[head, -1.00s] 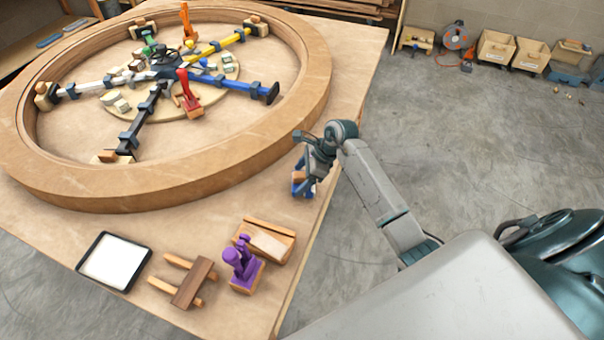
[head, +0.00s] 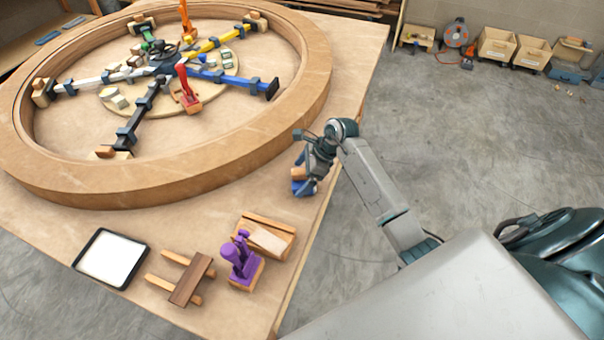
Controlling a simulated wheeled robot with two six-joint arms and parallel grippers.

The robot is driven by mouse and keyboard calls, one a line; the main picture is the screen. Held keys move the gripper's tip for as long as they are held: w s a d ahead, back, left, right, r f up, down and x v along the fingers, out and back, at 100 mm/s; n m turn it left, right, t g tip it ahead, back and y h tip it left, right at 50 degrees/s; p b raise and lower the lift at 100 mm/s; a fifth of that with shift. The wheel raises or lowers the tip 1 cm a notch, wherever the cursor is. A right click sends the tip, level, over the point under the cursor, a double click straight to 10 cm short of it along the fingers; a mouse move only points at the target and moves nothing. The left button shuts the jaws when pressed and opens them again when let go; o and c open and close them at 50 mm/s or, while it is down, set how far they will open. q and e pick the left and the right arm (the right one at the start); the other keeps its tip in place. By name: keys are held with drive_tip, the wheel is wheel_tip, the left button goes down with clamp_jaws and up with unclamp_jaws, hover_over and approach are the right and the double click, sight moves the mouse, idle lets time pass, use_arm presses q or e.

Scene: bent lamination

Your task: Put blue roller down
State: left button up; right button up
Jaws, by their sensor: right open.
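The blue roller (head: 303,188) shows as blue parts beside a small wooden block at the right edge of the table (head: 215,222), just outside the large wooden ring. My right gripper (head: 303,175) is directly over it with its jaws open. The wrist and gripper hide much of the roller. I cannot tell whether the jaws still touch it. My left gripper is not in view.
A large bent wood ring (head: 170,180) with coloured clamp arms inside fills the table's back.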

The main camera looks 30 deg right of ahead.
drive_tip(key=shift+r, duration=0.15)
drive_tip(key=shift+r+p, duration=0.6)
drive_tip(key=shift+p, duration=0.1)
drive_tip(key=shift+d+r, duration=0.1)
drive_tip(key=shift+r, duration=0.15)
drive_tip(key=b+v, duration=0.4)
drive_tip(key=v, duration=0.7)
drive_tip(key=shift+r, duration=0.2)
drive_tip(key=shift+d, duration=0.1)
